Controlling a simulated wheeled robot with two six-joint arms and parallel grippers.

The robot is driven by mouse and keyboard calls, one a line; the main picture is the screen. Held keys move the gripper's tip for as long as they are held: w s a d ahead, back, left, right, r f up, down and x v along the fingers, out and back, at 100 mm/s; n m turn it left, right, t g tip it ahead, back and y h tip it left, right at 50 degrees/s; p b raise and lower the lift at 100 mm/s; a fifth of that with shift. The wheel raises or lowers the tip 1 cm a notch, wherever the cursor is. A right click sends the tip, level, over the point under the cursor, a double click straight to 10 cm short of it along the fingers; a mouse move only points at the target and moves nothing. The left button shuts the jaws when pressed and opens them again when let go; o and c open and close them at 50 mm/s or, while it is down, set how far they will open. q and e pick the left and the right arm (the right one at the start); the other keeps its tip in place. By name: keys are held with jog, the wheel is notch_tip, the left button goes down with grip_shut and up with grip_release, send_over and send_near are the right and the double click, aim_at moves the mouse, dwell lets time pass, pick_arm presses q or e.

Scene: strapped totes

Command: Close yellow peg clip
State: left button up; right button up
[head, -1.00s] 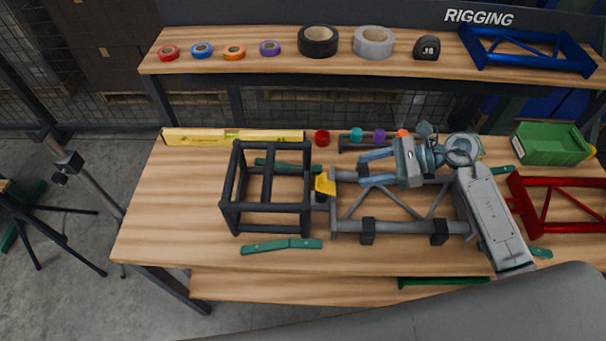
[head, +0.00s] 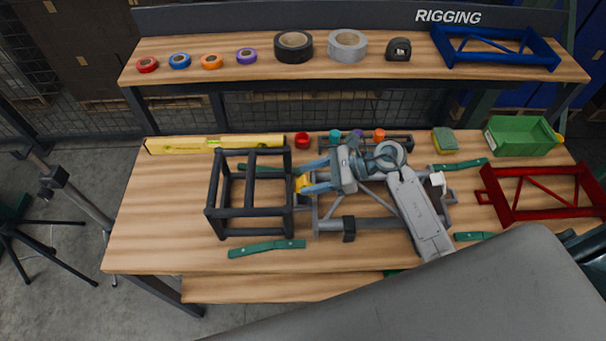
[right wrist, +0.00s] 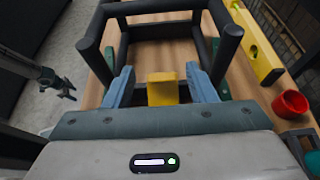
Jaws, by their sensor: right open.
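The yellow peg clip (head: 302,182) sits at the joint between the black cube frame (head: 250,212) and the grey truss frame (head: 378,224). In the head view one finger of my right gripper (head: 306,176) partly covers it. In the right wrist view the yellow clip (right wrist: 162,90) stands between the two blue fingers of the open right gripper (right wrist: 160,79), with a gap on each side. The clip's lower part and the peg are hidden.
A yellow level (head: 215,144) and a red cup (head: 302,141) lie behind the frames. Green bars (head: 266,249) lie in front and behind. A red frame (head: 545,193) and a green bin (head: 520,137) are at the right. The table's left end is clear.

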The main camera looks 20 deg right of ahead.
jog(key=shift+x, duration=0.8)
pick_arm(q)
jog(key=shift+w+a+r+p, duration=0.2)
jog(key=shift+w+r+p, duration=0.1)
jog(key=shift+r, duration=0.25)
pick_arm(e)
jog(key=shift+w+a+f, duration=0.1)
jog(key=shift+a+f, duration=0.05)
jog(key=shift+a, duration=0.1)
jog(key=shift+c, duration=0.2)
jog(key=c, duration=0.9)
jog(key=shift+c, duration=0.2)
